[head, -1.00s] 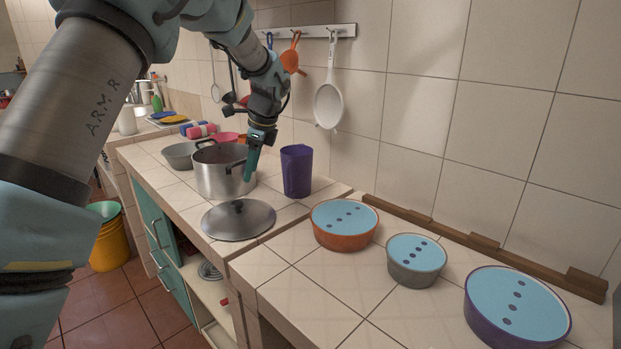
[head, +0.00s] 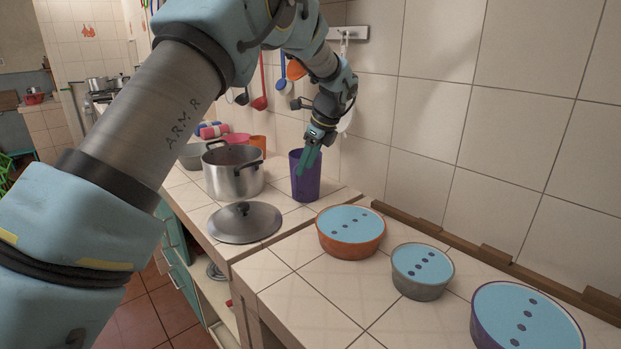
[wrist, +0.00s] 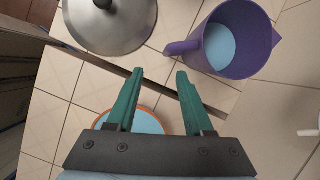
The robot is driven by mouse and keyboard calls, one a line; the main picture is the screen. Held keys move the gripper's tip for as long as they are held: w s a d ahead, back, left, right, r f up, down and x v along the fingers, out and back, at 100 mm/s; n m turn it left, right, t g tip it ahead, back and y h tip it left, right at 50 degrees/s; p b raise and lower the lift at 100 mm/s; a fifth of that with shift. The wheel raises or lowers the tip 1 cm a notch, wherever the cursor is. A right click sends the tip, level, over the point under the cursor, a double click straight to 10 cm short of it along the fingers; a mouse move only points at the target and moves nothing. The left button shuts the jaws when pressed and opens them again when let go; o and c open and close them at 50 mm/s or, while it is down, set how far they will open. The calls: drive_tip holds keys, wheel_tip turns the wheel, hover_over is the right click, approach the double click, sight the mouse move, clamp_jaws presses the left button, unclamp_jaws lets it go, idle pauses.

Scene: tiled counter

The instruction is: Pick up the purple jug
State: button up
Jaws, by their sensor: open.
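The purple jug (head: 306,181) stands upright on the tiled counter, right of the steel pot, in the head view. In the wrist view the jug (wrist: 262,50) is at the upper right, seen from above with its mouth open and something light blue inside. My gripper (head: 309,160) is in front of the jug's upper part in the head view. In the wrist view my gripper (wrist: 158,75) has its two green fingers apart with nothing between them. The jug lies beyond and to the right of the fingertips, not between them.
A steel pot (head: 233,178) and its lid (head: 245,225) are left of the jug. Orange (head: 350,238), grey (head: 420,277) and purple (head: 485,318) bowls with blue tops stand on the nearer counter. A tiled wall (head: 440,130) rises behind. Utensils hang from a rail.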

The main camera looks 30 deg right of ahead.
drive_tip(key=p, duration=0.2)
approach(295, 198)
drive_tip(key=f, duration=0.2)
drive_tip(key=shift+w+a+f+p, duration=0.2)
drive_tip(key=shift+w+f+p, duration=0.25)
drive_tip(key=shift+w+f, duration=0.25)
drive_tip(key=shift+w+a+f+p, duration=0.25)
drive_tip(key=shift+w+f+p, duration=0.2)
drive_tip(key=shift+w+f, duration=0.25)
drive_tip(key=shift+w+a+f+p, duration=0.2)
drive_tip(key=shift+w+f+p, duration=0.3)
drive_tip(key=shift+f, duration=0.25)
drive_tip(key=shift+c, duration=0.4)
clamp_jaws()
drive_tip(key=shift+r, duration=0.1)
